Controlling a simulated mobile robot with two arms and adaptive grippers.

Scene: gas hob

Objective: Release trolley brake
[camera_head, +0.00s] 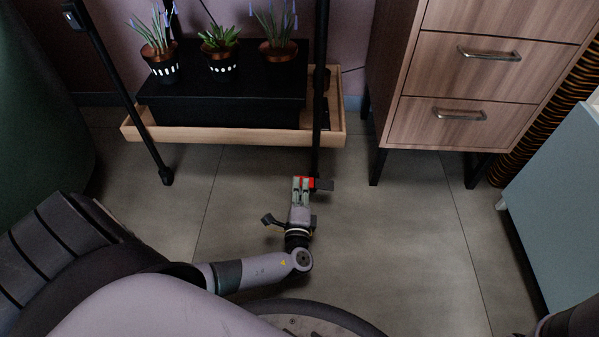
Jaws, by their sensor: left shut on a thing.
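The trolley (235,135) stands at the upper middle, with a wooden bottom tray and black posts. My left gripper (303,183) reaches up from below to that foot. The wheel there is mostly hidden. My right gripper is out of view.
A black box (220,112) and several potted plants (222,62) stand on the trolley. A wooden drawer cabinet (470,90) is to the right, with a pale blue unit (560,190) beyond it. Grey tiled floor (400,240) is free between them and me.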

